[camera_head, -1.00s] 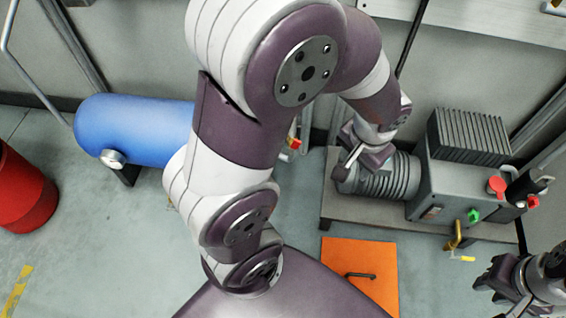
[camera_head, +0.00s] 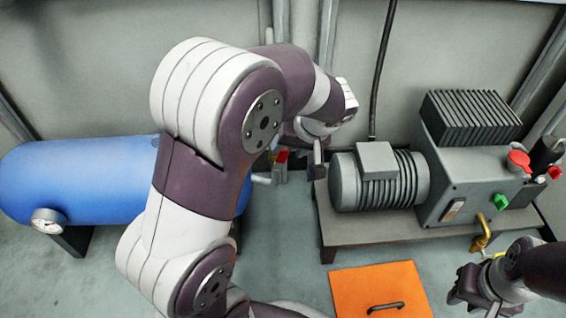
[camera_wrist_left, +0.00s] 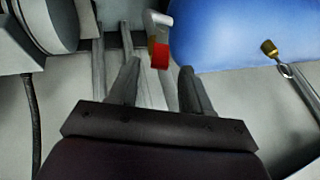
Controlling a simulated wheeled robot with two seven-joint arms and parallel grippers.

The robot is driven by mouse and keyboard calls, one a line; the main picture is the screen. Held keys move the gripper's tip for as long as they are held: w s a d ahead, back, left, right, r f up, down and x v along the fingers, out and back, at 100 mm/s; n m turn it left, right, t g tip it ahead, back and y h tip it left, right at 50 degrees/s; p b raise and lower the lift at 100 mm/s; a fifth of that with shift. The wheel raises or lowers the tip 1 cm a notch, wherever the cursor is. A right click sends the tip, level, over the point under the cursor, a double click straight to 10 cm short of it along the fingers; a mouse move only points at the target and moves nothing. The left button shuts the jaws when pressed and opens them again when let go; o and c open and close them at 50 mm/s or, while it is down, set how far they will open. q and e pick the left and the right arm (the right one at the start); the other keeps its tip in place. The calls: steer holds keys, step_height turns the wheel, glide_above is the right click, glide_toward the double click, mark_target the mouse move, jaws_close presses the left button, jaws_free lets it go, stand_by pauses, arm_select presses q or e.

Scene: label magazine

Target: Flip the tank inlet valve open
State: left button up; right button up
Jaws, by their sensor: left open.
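A small valve with a red-ended lever (camera_head: 282,156) sits at the right end of the blue tank (camera_head: 95,185), partly hidden behind my left arm. In the left wrist view, the red end of the lever (camera_wrist_left: 159,56) hangs below a pale metal part, in line with the gap between my fingers. My left gripper (camera_head: 293,170) is open, with one finger on each side of that line. I cannot tell whether a finger touches the lever. My right gripper (camera_head: 463,284) is at the lower right, away from the tank; its finger opening is unclear.
A grey pump (camera_head: 385,180) stands on a low bench to the right, with red, green and yellow fittings. An orange plate (camera_head: 375,290) lies on the floor in front. Pipes run up the wall behind the valve. A gauge (camera_head: 48,221) is on the tank's front.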

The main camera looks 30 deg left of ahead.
mark_target(285, 152)
arm_select(q)
steer(key=b+x, duration=0.1)
steer(key=x, duration=0.3)
steer(key=shift+w+a+f+b, duration=0.1)
steer(key=shift+f+b, duration=0.1)
steer(key=shift+b, duration=0.1)
arm_select(e)
step_height(285, 152, down, 3)
steer(key=shift+r, duration=0.15)
